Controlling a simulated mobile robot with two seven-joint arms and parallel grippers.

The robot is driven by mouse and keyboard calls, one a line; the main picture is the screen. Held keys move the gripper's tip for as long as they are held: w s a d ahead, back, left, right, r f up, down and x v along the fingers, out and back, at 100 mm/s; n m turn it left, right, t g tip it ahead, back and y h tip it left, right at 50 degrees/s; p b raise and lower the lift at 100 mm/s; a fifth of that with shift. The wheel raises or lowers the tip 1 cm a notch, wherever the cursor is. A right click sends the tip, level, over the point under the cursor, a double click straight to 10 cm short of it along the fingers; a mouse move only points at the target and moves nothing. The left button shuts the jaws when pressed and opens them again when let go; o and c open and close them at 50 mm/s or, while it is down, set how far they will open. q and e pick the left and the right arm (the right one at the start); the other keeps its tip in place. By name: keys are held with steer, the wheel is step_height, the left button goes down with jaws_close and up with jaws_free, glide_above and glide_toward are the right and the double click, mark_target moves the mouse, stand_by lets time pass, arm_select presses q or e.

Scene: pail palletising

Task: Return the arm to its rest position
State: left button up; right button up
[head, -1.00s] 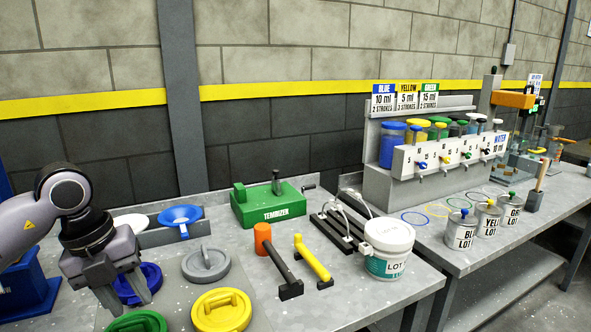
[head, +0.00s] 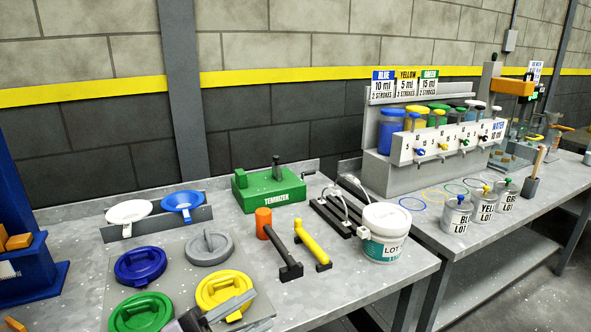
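My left gripper (head: 258,312) is at the bottom edge, low in the picture. Its two fingers point right and are apart, with nothing seen between them. The upper finger covers part of the yellow lid (head: 220,287). Most of my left arm is out of the picture. My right gripper is not in view.
Blue (head: 140,264), green (head: 140,313) and grey (head: 209,246) lids lie on a grey plate. Two funnels, white (head: 129,211) and blue (head: 183,203), stand behind. The green box (head: 268,190), orange-headed hammer (head: 283,258), yellow-handled tool (head: 313,247) and white LOT pail (head: 385,231) are to the right. A blue rack (head: 28,290) is at left.

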arm_select(q)
steer(key=a+f+n+t+y, duration=0.85)
steer(key=f+n+y, duration=0.5)
steer(key=n, duration=0.25)
steer(key=s+a+f+n+g+y, duration=0.2)
steer(key=s+f+g, duration=0.1)
steer(key=s+f, duration=0.3)
steer(key=s+a+f+n+g+y, duration=0.2)
steer(key=s+f+g, duration=0.2)
steer(key=s+f, duration=0.3)
steer(key=shift+a+f+p, duration=0.4)
steer(key=shift+f, duration=0.45)
